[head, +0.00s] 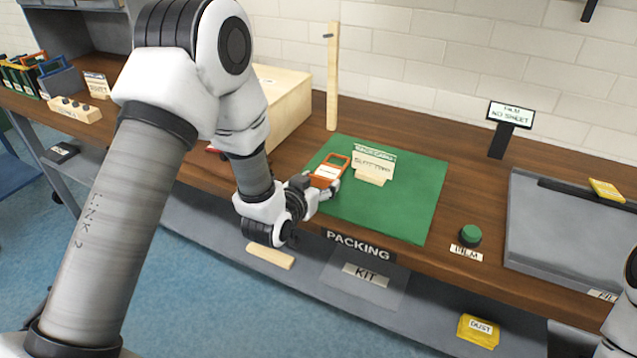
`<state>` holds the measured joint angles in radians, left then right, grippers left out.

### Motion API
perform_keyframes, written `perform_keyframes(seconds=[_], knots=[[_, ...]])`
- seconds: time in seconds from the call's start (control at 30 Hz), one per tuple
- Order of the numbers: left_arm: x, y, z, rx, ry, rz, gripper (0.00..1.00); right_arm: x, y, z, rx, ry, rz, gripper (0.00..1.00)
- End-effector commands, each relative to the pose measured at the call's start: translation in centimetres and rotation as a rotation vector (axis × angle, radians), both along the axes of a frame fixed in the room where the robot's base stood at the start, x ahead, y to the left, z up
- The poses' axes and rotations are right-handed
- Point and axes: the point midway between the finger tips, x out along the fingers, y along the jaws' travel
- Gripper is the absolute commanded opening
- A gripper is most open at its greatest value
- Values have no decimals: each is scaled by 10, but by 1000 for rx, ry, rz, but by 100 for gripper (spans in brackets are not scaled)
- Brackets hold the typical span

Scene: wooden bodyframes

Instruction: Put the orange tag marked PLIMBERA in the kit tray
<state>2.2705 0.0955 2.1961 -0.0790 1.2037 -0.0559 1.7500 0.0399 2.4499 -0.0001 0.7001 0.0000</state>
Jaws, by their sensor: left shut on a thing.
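My left gripper (324,187) is shut on an orange tag (342,161) with a pale label; the lettering is too small to read. It holds the tag at the left edge of the green mat (405,205); I cannot tell whether the tag touches the mat. The grey kit tray (342,286), with a KIT label, is below the bench front, under the PACKING sign. It lies right of and below the gripper. Only part of my right arm shows at the right edge; its gripper is out of view.
A wooden stand with a card (373,166) is on the mat, close right of the tag. A pale wooden box (285,100) and upright post (333,80) stand behind. A green knob (470,235) and grey plate (560,240) are at right. A yellow DUST box (478,331) sits low.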

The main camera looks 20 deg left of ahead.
Motion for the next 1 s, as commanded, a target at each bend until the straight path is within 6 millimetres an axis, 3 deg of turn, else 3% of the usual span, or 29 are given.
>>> perform_keyframes(seconds=[0.17,0.2,0.23,0.27,0.67,0.77,0.97,1.0], knots=[[0,0,-5,0,0,0,32,0,0,-4,0,0,0,40],[0,0,-4,0,0,0,72,0,0,-3,0,0,0,40],[0,0,-3,0,0,0,83,0,0,-2,0,0,0,40],[0,0,-3,0,1,0,87,0,0,-2,0,0,0,40],[-2,0,2,0,1,0,87,0,0,1,0,0,0,40],[-17,1,5,0,3,0,87,0,0,-1,0,0,0,40],[-70,2,20,-2,2,1,87,0,0,-5,0,0,0,40],[-82,2,31,-2,7,1,87,0,0,9,0,1,0,40]])
